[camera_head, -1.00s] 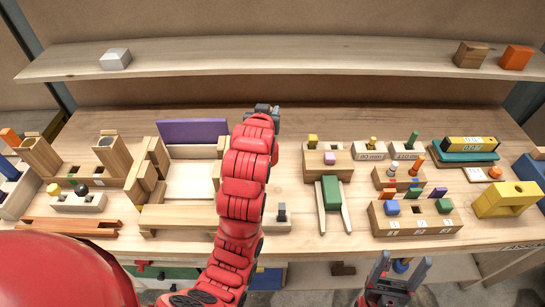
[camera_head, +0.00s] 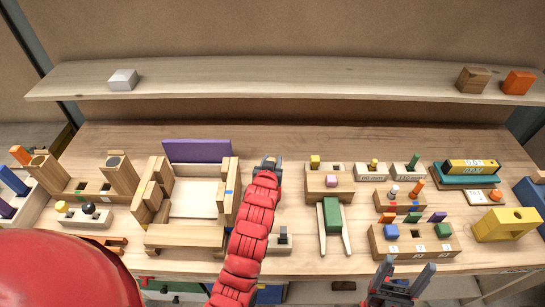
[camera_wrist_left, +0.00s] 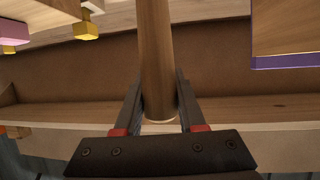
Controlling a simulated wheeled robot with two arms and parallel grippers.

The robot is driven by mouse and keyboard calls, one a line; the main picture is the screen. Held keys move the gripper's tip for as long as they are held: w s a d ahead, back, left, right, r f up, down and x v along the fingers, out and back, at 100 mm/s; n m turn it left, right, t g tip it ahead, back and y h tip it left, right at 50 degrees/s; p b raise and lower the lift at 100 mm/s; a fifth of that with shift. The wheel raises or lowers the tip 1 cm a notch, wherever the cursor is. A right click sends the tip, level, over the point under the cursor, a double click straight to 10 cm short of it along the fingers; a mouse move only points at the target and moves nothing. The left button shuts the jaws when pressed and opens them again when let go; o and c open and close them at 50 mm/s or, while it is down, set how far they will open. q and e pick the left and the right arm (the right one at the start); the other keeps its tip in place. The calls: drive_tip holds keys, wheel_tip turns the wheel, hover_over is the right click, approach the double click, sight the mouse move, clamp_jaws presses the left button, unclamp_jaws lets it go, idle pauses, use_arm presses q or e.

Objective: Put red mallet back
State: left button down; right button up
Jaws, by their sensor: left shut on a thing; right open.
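My left gripper (camera_head: 267,163) is over the workbench, just right of the purple panel (camera_head: 197,150). In the left wrist view, its fingers (camera_wrist_left: 160,118) are shut on a round brown wooden handle (camera_wrist_left: 157,55), whose end shows between them. The other end runs out of that picture, and no red mallet head is visible in either current view. The handle cannot be made out in the head view. My right gripper (camera_head: 401,274) is open and empty at the bench's front edge.
A wooden frame (camera_head: 185,236) stands left of my left arm. A stepped block with a green piece (camera_head: 332,215) stands right. Bare bench lies behind them.

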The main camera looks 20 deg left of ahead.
use_arm(q)
drive_tip(key=c, duration=0.9)
unclamp_jaws()
drive_tip(key=shift+f, duration=0.2)
drive_tip(key=shift+c, duration=0.2)
drive_tip(key=o, duration=0.4)
drive_tip(key=shift+r, duration=0.1)
drive_tip(key=shift+o, duration=0.2)
